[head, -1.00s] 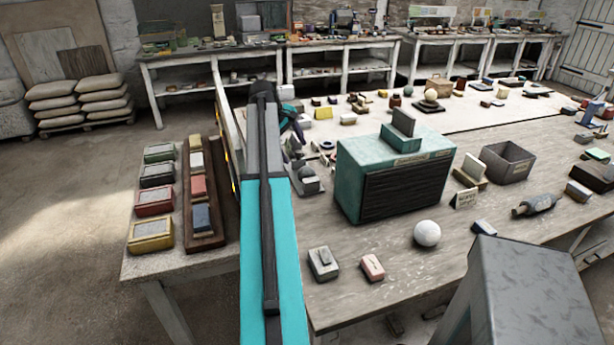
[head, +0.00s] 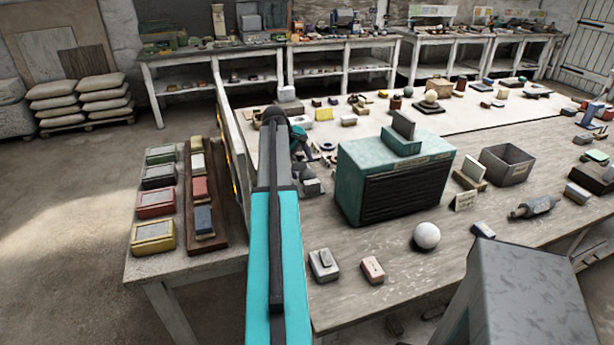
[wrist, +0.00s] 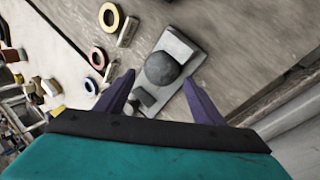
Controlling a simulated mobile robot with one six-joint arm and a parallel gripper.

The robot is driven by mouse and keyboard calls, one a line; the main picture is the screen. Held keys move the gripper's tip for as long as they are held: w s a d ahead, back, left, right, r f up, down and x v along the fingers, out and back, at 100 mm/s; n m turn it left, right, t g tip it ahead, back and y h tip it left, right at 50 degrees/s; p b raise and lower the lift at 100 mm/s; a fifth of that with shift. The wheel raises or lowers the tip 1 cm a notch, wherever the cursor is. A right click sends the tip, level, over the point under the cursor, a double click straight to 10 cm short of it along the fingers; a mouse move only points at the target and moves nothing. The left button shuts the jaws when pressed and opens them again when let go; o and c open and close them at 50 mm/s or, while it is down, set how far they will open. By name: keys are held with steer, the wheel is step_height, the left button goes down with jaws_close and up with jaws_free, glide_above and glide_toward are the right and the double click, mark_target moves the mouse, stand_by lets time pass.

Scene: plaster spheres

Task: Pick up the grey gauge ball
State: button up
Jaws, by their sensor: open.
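The grey gauge ball (wrist: 162,69) is a dark, matt sphere on a pale grey plate (wrist: 184,49) in the wrist view. A small dark block (wrist: 143,97) is beside it on the plate's near side. My gripper (wrist: 158,77) is open and empty, its two purple fingers pointing toward the ball, which appears between and slightly beyond the tips. Whether the fingers are level with the ball or above it I cannot tell. In the head view my arm covers most of this spot; only part of the plate (head: 313,187) shows beside it.
A teal cabinet (head: 360,165) stands right of the plate, and a white ball (head: 427,235) lies in front of it. A thin upright panel (head: 232,150) stands left of my arm. Rings, one yellow (wrist: 111,16), lie near the plate.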

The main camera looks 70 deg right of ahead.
mark_target(305, 172)
steer(key=shift+f, duration=0.1)
stand_by(0.3)
steer(key=shift+p+x, duration=0.85)
steer(key=shift+x, duration=0.8)
steer(key=shift+s+d+f, duration=0.1)
steer(key=shift+s+f, duration=0.05)
steer(key=shift+f, duration=0.3)
steer(key=shift+s+d+f, duration=0.1)
steer(key=shift+s+f, duration=0.1)
steer(key=shift+f, duration=0.2)
steer(key=shift+c, duration=0.2)
steer(key=c, duration=1.3)
steer(key=shift+r, duration=0.1)
